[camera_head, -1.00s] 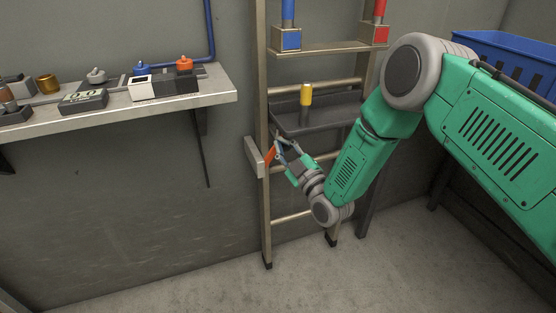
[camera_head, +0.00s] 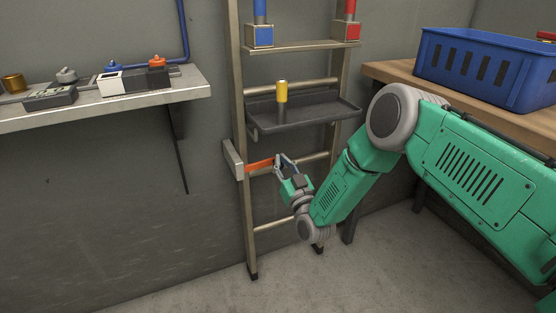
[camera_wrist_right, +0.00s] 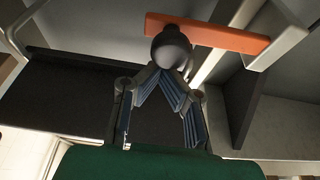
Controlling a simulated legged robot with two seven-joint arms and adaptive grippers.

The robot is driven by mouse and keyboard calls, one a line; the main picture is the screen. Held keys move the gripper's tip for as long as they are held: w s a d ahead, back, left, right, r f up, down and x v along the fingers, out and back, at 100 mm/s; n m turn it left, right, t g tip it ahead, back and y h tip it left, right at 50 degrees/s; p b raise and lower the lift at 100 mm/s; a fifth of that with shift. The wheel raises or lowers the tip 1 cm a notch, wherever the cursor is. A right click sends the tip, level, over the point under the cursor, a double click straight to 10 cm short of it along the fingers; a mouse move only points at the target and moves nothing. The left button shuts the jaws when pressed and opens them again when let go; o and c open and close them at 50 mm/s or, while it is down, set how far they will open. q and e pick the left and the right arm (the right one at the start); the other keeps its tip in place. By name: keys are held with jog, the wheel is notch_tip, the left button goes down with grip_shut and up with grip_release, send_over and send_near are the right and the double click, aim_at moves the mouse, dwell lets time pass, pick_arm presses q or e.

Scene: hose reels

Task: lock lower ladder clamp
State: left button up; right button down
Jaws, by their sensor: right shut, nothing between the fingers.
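The lower ladder clamp (camera_head: 233,160) is a grey block on the left rail of the ladder (camera_head: 240,115). Its orange lever (camera_head: 260,163) points right across the ladder, nearly level. In the right wrist view the orange lever (camera_wrist_right: 205,33) lies above the fingertips, with a dark round knob (camera_wrist_right: 171,47) in front of its left part. My right gripper (camera_head: 281,161) is at the lever's free end. Its fingers (camera_wrist_right: 160,77) are shut with nothing between them, tips close to the knob; I cannot tell whether they touch it. My left gripper is not in view.
A dark tray (camera_head: 315,111) with a yellow-topped cylinder (camera_head: 282,91) sits on the ladder above my gripper. A wall shelf (camera_head: 190,88) with small items is at left. A blue crate (camera_head: 480,72) stands on a wooden bench (camera_head: 395,72) at right. Floor in front is clear.

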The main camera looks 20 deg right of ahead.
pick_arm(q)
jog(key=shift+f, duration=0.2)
pick_arm(e)
jog(key=shift+d+f, duration=0.1)
jog(key=shift+f, duration=0.5)
jog(key=shift+s+f, duration=0.15)
jog(key=shift+f, duration=0.1)
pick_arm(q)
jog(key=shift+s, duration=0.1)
pick_arm(e)
jog(key=shift+r, duration=0.1)
